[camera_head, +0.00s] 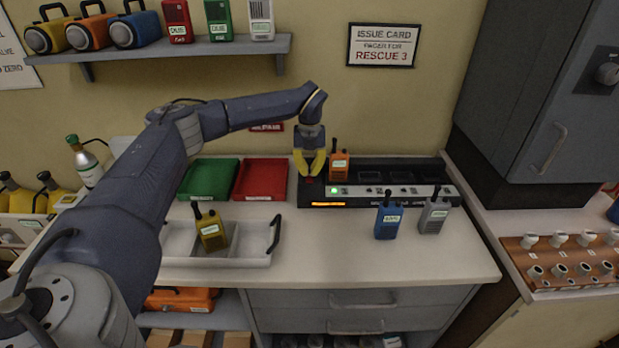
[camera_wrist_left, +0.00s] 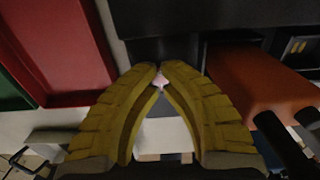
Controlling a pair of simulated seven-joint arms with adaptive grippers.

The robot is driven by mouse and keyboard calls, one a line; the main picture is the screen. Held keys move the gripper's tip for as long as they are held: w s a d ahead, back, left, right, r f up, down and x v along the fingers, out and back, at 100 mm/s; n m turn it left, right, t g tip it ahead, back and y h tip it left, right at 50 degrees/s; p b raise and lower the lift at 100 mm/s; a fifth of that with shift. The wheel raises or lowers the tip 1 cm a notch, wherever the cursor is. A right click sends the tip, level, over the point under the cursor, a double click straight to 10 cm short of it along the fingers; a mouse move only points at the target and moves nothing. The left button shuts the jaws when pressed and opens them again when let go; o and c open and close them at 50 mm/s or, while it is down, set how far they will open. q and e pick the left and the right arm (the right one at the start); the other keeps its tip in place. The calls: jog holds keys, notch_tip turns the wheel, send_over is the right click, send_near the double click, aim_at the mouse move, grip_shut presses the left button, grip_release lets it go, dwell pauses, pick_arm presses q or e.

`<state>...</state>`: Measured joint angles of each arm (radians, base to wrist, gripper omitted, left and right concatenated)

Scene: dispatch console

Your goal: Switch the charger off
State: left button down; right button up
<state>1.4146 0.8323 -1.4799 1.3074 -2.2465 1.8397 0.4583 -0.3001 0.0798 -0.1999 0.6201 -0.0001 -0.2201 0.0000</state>
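The charger (camera_head: 400,176) is a long black unit with several slots at the back of the counter. An orange radio (camera_head: 339,165) stands in it; it also shows in the wrist view (camera_wrist_left: 262,80). A green light (camera_head: 335,190) and an orange strip (camera_head: 328,204) are lit on its front. My left gripper (camera_head: 309,176) points down over the charger's left end, left of the orange radio. Its yellow fingertips meet in the wrist view (camera_wrist_left: 160,68), with a small pinkish spot by them. A small red part (camera_head: 308,181) shows at the tips; contact is unclear. My right gripper is out of view.
Green (camera_head: 208,197) and red (camera_head: 261,198) trays lie left of the charger. A yellow radio (camera_head: 211,231) is in the white tray (camera_head: 258,262). Blue (camera_head: 388,217) and grey (camera_head: 432,214) radios stand before the charger. Counter space at front right is clear.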

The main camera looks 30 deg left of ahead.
aim_at(310, 175)
pick_arm(q)
jog(key=shift+f, duration=0.85)
dwell(0.6)
jog(key=shift+r, duration=3.55)
jog(key=shift+d, duration=0.1)
